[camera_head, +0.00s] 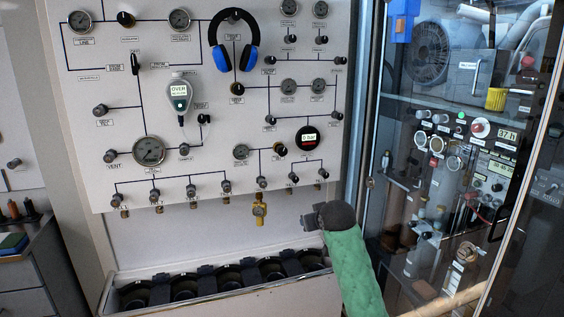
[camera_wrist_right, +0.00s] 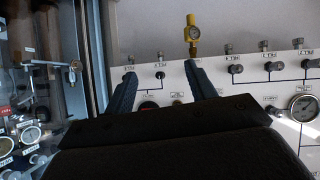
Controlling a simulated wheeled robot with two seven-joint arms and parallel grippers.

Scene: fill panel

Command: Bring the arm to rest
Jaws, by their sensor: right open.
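My right arm, in a green sleeve (camera_head: 352,265), comes up from the bottom of the head view. Its dark right gripper (camera_head: 311,219) is in front of the lower right part of the white fill panel (camera_head: 215,130). In the right wrist view the gripper (camera_wrist_right: 160,70) is open, with two dark fingers apart and nothing between them. The panel shows upside down there. A yellow fitting with a small gauge (camera_head: 259,209) hangs under the panel's bottom row, left of the gripper. It also shows in the wrist view (camera_wrist_right: 192,35). My left gripper is not in view.
A trough (camera_head: 200,298) with several dark round slots lies below the panel. A glass-doored cabinet (camera_head: 420,150) with gauges stands close on the right. Blue headphones (camera_head: 234,45) and a handheld meter reading OVER (camera_head: 180,95) are on the panel. Drawers (camera_head: 30,270) stand at left.

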